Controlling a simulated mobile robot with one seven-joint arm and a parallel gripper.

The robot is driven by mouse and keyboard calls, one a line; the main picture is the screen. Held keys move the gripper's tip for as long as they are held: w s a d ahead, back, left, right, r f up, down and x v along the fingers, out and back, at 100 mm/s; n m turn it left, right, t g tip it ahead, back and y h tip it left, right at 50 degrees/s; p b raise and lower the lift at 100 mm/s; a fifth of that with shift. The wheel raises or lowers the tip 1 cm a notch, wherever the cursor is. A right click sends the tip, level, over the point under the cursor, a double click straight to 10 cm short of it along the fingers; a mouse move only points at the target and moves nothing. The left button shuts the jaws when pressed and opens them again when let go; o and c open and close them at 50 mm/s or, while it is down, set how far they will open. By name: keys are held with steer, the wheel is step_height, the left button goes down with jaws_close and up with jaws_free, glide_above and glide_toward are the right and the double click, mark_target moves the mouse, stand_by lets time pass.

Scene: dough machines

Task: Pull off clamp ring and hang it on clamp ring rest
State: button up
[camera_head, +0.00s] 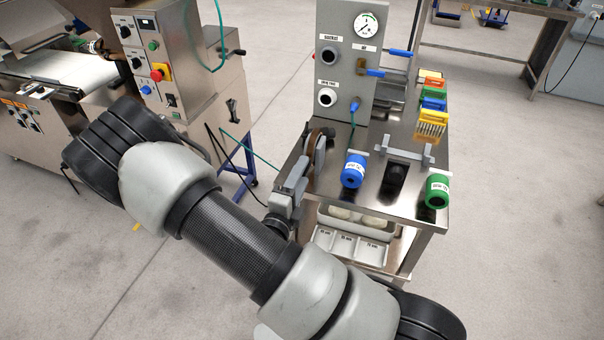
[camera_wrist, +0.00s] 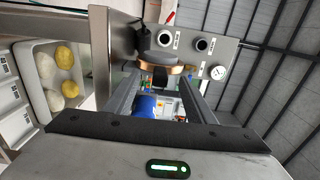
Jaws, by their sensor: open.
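My gripper (camera_head: 305,172) is open at the left edge of the steel table, pointing at the panel's base. A copper-brown ring-like part (camera_head: 314,148), which looks like the clamp ring, shows beside and between the fingers. In the wrist view, the copper band (camera_wrist: 160,69) lies at the far end of the open fingers (camera_wrist: 165,80), with a dark grey part against it. I cannot tell whether the fingers touch it. A grey bracket with upright ends (camera_head: 405,153) stands on the table to the right; I cannot tell whether it is the clamp ring rest.
A blue cylinder (camera_head: 353,170) and a green one (camera_head: 437,190) stand on the steel table (camera_head: 375,205). The panel (camera_head: 345,90) carries a gauge and blue-handled valves. Coloured brushes (camera_head: 433,105) line the right edge. A dough tray (camera_head: 345,222) sits below.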

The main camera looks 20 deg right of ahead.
steer(key=shift+p+v, duration=0.35)
steer(key=shift+v, duration=1.1)
steer(key=shift+s+a, duration=0.15)
steer(key=shift+s, duration=0.1)
steer(key=v, duration=1.7)
steer(key=shift+p, duration=0.45)
